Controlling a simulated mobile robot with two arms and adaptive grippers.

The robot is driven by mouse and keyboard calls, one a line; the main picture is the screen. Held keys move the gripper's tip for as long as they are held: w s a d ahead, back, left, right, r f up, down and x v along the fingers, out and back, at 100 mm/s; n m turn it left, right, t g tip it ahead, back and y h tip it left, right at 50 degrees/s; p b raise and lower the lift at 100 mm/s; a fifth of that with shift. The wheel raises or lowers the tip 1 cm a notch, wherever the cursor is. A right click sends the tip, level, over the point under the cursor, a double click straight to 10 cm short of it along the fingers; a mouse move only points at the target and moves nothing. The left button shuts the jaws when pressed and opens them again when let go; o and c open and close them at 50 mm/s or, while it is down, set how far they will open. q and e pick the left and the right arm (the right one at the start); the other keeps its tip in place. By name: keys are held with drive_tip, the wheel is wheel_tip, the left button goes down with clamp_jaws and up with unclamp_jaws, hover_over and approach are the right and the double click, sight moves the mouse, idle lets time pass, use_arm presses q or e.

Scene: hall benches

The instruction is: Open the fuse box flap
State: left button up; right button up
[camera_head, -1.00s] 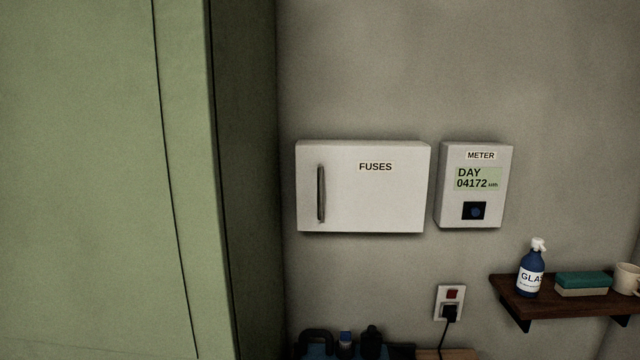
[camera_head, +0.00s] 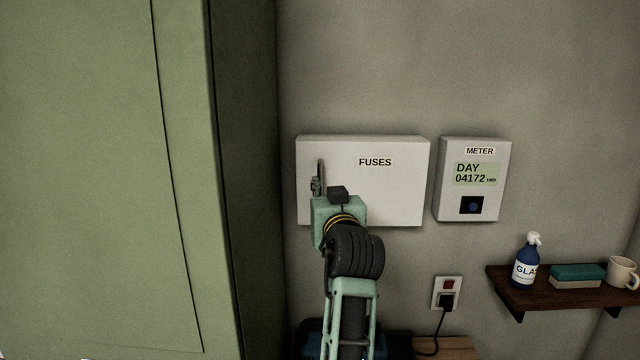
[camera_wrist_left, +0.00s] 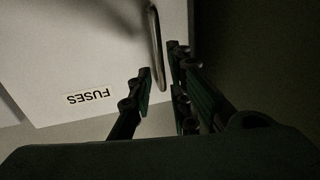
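The white fuse box (camera_head: 395,195), labelled FUSES, hangs on the wall with its flap shut flat. Its upright bar handle (camera_head: 320,168) is at the flap's left side, its lower part hidden by my gripper. My left gripper (camera_head: 318,186) is in front of the lower left of the flap, at the handle. In the left wrist view, the picture is turned over and the handle (camera_wrist_left: 156,35) runs down between the fingers of my left gripper (camera_wrist_left: 160,74). The fingers stand apart, with a gap visible on the label side. My right gripper is not seen.
A tall green cabinet (camera_head: 100,180) stands close on the left. A meter (camera_head: 470,200) hangs right of the fuse box.

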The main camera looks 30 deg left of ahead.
use_arm(q)
drive_tip(key=p+x, duration=0.3)
drive_tip(key=x, duration=0.3)
drive_tip(key=shift+w+a, duration=0.15)
drive_tip(key=shift+a, duration=0.05)
drive_tip(key=shift+f, duration=0.1)
clamp_jaws()
